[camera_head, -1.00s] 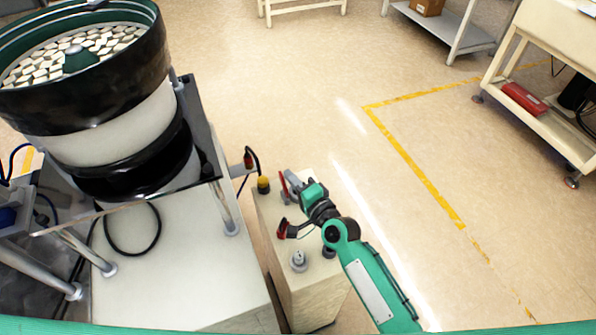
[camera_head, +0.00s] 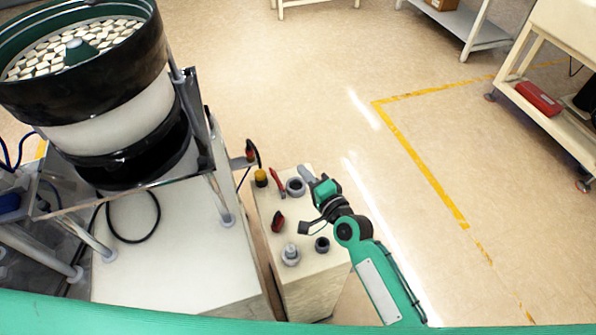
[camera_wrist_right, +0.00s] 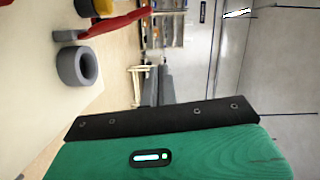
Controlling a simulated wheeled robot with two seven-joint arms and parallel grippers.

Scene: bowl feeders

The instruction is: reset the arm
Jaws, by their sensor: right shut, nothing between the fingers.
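My right arm, green and black, reaches in from the lower right in the head view. Its gripper (camera_head: 305,174) is over the right edge of a small cream stand (camera_head: 320,292), close to a grey ring. In the right wrist view the fingers (camera_wrist_right: 167,84) are closed together with nothing between them. My left gripper is not in view.
The stand holds a grey ring (camera_head: 295,187), a dark ring (camera_head: 322,244), a grey stepped part (camera_head: 290,255), a yellow-topped part (camera_head: 261,178) and red-handled tools (camera_head: 278,222). A bowl feeder (camera_head: 110,120) stands left. Open floor lies right, with a cart (camera_head: 560,125) beyond.

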